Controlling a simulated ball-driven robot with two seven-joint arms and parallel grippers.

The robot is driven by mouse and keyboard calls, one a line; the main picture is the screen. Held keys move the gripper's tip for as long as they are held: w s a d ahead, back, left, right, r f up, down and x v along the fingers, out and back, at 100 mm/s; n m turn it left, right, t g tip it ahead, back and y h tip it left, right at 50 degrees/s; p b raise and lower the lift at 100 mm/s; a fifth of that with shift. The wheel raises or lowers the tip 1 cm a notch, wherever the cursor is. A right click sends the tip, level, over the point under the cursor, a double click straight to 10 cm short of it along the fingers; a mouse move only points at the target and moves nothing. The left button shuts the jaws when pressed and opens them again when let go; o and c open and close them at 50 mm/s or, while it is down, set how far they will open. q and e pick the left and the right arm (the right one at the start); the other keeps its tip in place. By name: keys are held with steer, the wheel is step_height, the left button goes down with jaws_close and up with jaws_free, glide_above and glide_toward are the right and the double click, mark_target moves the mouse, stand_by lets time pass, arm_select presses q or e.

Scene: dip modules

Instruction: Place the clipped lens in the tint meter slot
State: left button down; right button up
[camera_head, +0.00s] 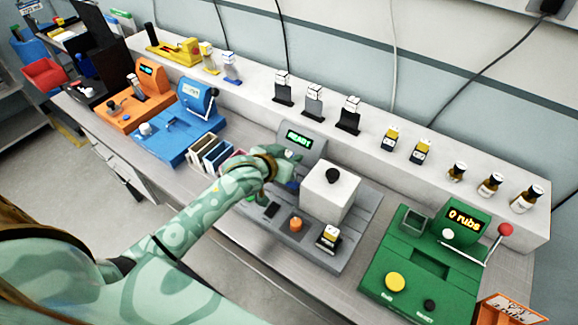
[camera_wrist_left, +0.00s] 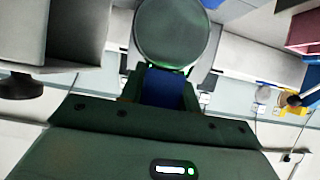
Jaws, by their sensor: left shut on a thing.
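The grey tint meter (camera_head: 360,232) stands on the bench at the centre of the head view. Its green display (camera_head: 299,138) appears to read READY. A white block with a black knob (camera_head: 327,193) stands on its right part. My left gripper (camera_head: 284,172) is over the left part of the meter, beside the white block. It is shut on the lens clip, whose blue part (camera_wrist_left: 164,88) shows in the left wrist view. The round, dark lens (camera_wrist_left: 172,30) shows beyond the clip. The slot is hidden, and I cannot tell whether the lens touches the meter. My right gripper is out of view.
A green machine (camera_head: 452,270) with a red-knobbed lever stands to the right. Blue (camera_head: 183,134) and orange (camera_head: 136,108) machines stand to the left, with a rack of coloured slabs (camera_head: 210,153) beside my arm. A back shelf (camera_head: 310,112) holds bottles and small stands.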

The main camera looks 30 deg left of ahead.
arm_select(q)
steer(key=f, duration=0.2)
steer(key=f+b, duration=0.1)
steer(key=shift+w+a+f, duration=0.1)
steer(key=shift+w+f, duration=0.25)
steer(key=shift+f, duration=0.05)
steer(key=shift+f, duration=0.15)
steer(key=c, duration=1)
jaws_free()
steer(key=shift+s+r, duration=0.35)
steer(key=p+v, duration=0.2)
steer(key=v, duration=0.9)
steer(key=shift+s+p, duration=0.2)
steer(key=shift+p, duration=0.15)
